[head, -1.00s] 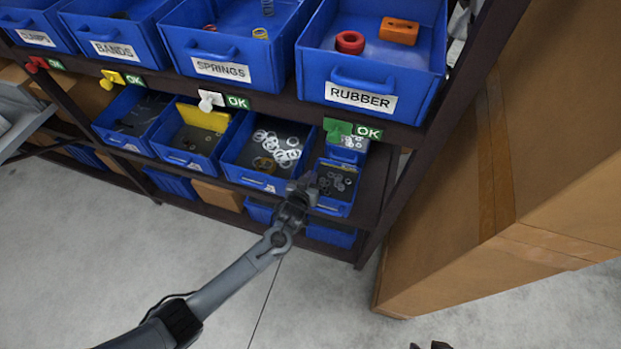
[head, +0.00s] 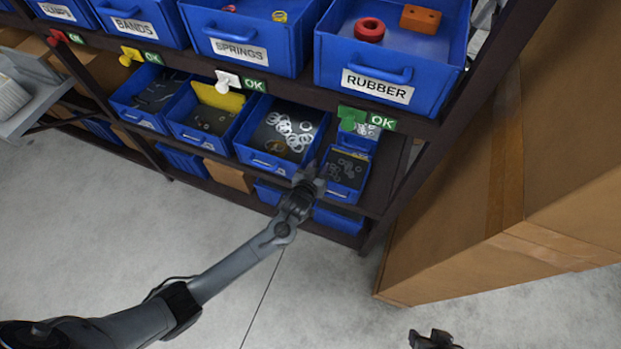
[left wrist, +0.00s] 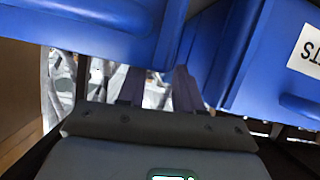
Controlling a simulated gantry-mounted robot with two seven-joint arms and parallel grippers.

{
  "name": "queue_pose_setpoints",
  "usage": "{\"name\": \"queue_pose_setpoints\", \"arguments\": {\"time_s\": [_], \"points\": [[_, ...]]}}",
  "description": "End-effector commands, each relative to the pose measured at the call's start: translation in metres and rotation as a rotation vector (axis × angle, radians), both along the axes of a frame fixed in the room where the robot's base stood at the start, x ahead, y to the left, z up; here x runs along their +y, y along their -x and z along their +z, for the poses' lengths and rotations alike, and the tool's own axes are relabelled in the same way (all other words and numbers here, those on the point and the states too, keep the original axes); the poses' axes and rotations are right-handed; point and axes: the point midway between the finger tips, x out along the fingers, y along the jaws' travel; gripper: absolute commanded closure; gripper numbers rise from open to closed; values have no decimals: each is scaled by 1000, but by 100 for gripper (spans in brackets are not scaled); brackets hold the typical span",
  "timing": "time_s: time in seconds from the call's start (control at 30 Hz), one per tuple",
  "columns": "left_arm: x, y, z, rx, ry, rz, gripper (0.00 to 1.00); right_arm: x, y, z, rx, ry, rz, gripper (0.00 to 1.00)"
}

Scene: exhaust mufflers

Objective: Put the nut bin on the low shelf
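A small blue bin with dark nut-like pieces (head: 346,168) sits on the low shelf (head: 381,196), at the right end of the row. My left gripper (head: 311,178) is at its front left corner in the head view. The left wrist view shows the two fingers (left wrist: 158,88) apart with a gap between them. Their tips lie close under a blue bin wall (left wrist: 90,30); contact cannot be told. Another blue bin with an upside-down, cut-off label (left wrist: 252,60) is at right there. My right gripper (head: 432,341) shows only partly at the bottom edge.
A blue bin of washers (head: 283,131) stands left of the small bin. The RUBBER bin (head: 388,60) is on the shelf above. A large cardboard box (head: 455,215) stands close on the right. The floor (head: 330,295) in front is clear.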

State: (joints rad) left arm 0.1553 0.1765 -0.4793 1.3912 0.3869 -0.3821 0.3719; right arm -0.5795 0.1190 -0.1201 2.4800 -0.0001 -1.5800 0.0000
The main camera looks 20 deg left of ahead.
Motion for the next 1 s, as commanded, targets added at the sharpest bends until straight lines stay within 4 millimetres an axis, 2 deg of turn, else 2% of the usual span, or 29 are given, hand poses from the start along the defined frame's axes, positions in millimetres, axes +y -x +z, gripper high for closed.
{"name": "queue_pose_setpoints", "arguments": {"time_s": [0.03,0.3,0.5,0.77,0.87,1.0], "points": [[0,10,7,2,1,0,65,-1,0,8,0,2,1,57],[-2,55,25,1,0,0,65,-2,0,25,0,7,4,57],[-3,77,33,0,1,1,65,-1,0,32,0,5,4,57],[-6,97,35,54,11,-7,65,0,0,33,0,0,0,57],[-9,119,34,151,23,-27,65,0,0,33,0,-2,-2,57],[-9,171,42,351,23,-81,65,1,0,33,1,-4,-3,57]]}}
